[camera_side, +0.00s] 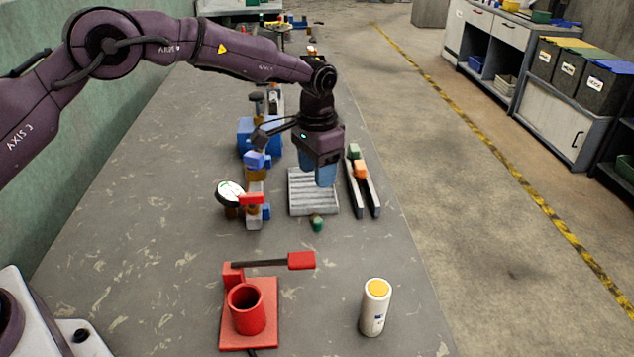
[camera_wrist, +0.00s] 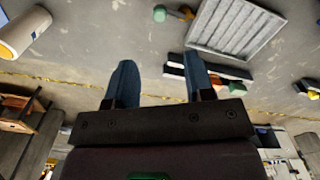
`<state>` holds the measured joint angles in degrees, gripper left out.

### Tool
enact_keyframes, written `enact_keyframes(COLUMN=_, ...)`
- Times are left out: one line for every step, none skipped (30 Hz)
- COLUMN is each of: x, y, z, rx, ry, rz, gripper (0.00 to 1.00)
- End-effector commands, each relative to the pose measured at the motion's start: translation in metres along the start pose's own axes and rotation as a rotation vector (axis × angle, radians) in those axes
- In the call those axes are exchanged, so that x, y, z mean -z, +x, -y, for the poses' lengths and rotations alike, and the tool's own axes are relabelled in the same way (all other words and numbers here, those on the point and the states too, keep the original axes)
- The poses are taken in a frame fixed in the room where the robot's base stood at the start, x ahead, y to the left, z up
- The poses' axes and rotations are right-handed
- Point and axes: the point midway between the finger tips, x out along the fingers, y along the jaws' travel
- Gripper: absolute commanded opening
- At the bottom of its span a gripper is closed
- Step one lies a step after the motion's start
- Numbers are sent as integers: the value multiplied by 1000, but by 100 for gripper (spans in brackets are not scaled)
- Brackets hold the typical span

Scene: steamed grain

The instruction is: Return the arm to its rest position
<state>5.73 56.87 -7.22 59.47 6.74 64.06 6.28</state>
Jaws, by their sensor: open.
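My gripper (camera_side: 322,180) hangs from the bent arm with its blue fingers pointing down, above the right edge of a grey ribbed tray (camera_side: 300,194). In the wrist view my gripper (camera_wrist: 160,66) shows two blue fingers set well apart with nothing between them. It is open and empty. The tray also shows in the wrist view (camera_wrist: 238,22), beyond the fingertips to the upper right. The exact height of the fingers above the table is hard to tell.
A red stand with a red cup (camera_side: 246,309) and a white bottle with a yellow cap (camera_side: 374,310) stand at the front. Two dark rails (camera_side: 372,198) carry green and orange blocks right of the tray. Coloured parts (camera_side: 254,190) stand left.

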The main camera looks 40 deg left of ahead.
Motion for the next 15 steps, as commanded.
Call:
enact_keyframes(x=0, y=-2, z=0, rx=0, ry=0, rz=-1, gripper=49)
enact_keyframes(x=0, y=-2, z=0, rx=0, ry=0, rz=-1, gripper=49)
enact_keyframes(x=0, y=-2, z=0, rx=0, ry=0, rz=-1, gripper=49)
enact_keyframes(x=0, y=-2, z=0, rx=0, ry=0, rz=-1, gripper=49)
enact_keyframes(x=0, y=-2, z=0, rx=0, ry=0, rz=0, gripper=49)
enact_keyframes(x=0, y=-2, z=0, rx=0, ry=0, rz=0, gripper=49)
enact_keyframes(x=0, y=-2, z=0, rx=0, ry=0, rz=0, gripper=49)
enact_keyframes(x=0, y=-2, z=0, rx=0, ry=0, rz=0, gripper=49)
enact_keyframes(x=0, y=-2, z=0, rx=0, ry=0, rz=0, gripper=49)
enact_keyframes(x=0, y=-2, z=0, rx=0, ry=-3, rz=-2, gripper=49)
enact_keyframes(x=1, y=-2, z=0, rx=0, ry=-8, rz=-8, gripper=49)
enact_keyframes(x=-2, y=3, z=-2, rx=-4, ry=-12, rz=0, gripper=49)
enact_keyframes(x=-5, y=7, z=-3, rx=-8, ry=-14, rz=12, gripper=49)
enact_keyframes(x=-10, y=12, z=-4, rx=-11, ry=-16, rz=25, gripper=49)
enact_keyframes(x=-17, y=17, z=-6, rx=-15, ry=-21, rz=42, gripper=49)
